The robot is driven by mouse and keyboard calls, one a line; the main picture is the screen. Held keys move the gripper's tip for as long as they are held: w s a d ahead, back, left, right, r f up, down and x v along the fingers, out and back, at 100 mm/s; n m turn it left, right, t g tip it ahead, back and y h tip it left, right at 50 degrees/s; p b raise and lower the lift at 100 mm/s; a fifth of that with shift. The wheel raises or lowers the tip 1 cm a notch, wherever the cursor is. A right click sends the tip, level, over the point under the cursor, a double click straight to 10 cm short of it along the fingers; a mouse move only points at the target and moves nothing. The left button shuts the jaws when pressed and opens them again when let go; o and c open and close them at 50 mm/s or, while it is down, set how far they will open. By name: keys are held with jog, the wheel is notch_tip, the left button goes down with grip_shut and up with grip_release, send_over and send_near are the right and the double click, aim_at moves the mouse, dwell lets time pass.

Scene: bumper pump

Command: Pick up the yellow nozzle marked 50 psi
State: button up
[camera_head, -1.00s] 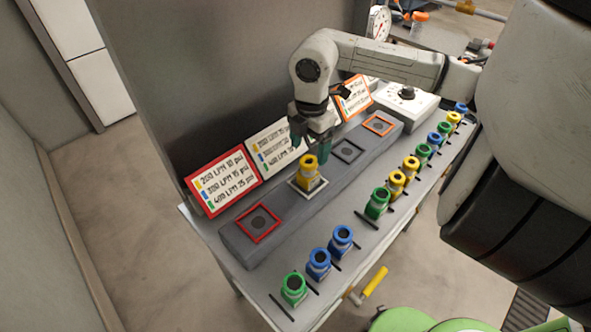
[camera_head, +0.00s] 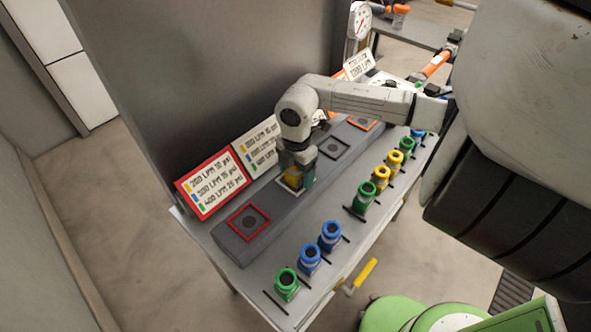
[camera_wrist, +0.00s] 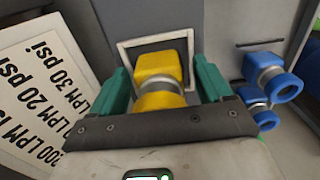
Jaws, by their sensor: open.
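A yellow nozzle (camera_head: 292,177) stands on the white-framed square (camera_head: 296,193) of the raised grey strip. In the wrist view this yellow nozzle (camera_wrist: 160,78) is between the two green fingers of my gripper (camera_wrist: 164,84). My gripper (camera_head: 296,175) is open around it, with a finger on each side and no clear contact. Any marking on this nozzle is not visible. More yellow nozzles (camera_head: 380,178) stand in the row on the right side of the table. I cannot read a 50 psi mark on any of them.
Blue nozzles (camera_head: 330,235) and green nozzles (camera_head: 286,284) stand along the table's right edge. The red-framed square (camera_head: 248,222) is empty. A red-framed sign (camera_head: 212,183) and a white sign (camera_head: 256,146) lean behind the strip, close to my gripper.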

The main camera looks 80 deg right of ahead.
jog(key=c, duration=1.2)
jog(key=shift+r, duration=0.2)
